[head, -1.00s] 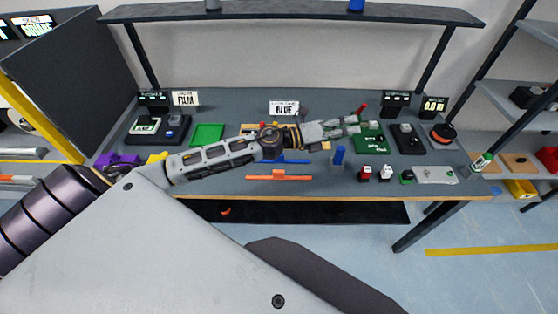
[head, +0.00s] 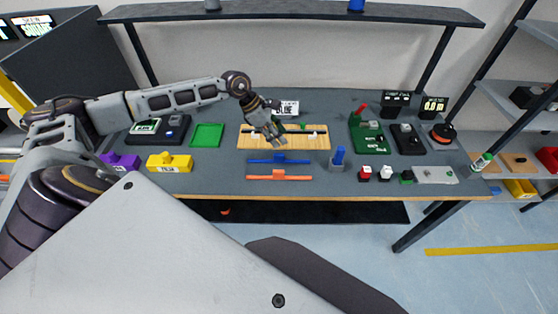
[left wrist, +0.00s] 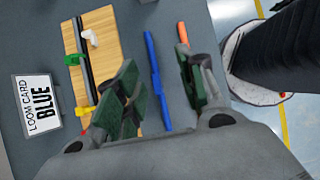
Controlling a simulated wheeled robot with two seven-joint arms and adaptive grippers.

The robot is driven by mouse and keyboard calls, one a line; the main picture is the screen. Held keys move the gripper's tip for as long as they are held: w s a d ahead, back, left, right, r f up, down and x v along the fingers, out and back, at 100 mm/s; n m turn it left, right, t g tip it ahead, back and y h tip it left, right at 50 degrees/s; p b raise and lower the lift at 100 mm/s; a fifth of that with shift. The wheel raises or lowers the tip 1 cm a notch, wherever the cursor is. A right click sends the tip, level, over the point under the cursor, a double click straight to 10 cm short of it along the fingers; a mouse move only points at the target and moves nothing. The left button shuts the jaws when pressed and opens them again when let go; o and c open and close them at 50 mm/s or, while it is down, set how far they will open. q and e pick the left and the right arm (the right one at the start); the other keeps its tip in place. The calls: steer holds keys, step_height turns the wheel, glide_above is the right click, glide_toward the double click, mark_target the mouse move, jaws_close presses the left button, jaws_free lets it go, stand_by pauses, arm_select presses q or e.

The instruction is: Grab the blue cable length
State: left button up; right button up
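The blue cable length (head: 265,161) lies on the table, just in front of the wooden board, with a raised blue part at its middle. In the left wrist view the blue cable length (left wrist: 152,62) runs lengthwise between the spread fingers. My left gripper (head: 277,136) points down above the board, behind the blue cable length. Its fingers (left wrist: 165,72) are open and nothing is held between them. A "LOOM CARD BLUE" sign (left wrist: 39,104) stands beyond the board. My right gripper is not in view.
An orange length (head: 279,178) lies parallel in front of the blue one. The wooden board (head: 312,142) carries several small pegs and clips.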

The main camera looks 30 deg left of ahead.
arm_select(q)
steer(key=shift+m+g+y, duration=0.3)
steer(key=shift+y, duration=0.6)
steer(key=a, duration=0.3)
steer(key=s+a, duration=0.1)
steer(key=a, duration=0.1)
steer(key=shift+a, duration=0.3)
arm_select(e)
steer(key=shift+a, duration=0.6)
arm_select(q)
steer(key=p, duration=0.1)
glide_above(278, 154)
steer(key=s+a, duration=0.2)
steer(key=f, duration=0.6)
steer(key=shift+w+a+f, duration=0.1)
steer(key=shift+w, duration=0.15)
steer(key=shift+x, duration=0.8)
steer(key=shift+f, duration=0.1)
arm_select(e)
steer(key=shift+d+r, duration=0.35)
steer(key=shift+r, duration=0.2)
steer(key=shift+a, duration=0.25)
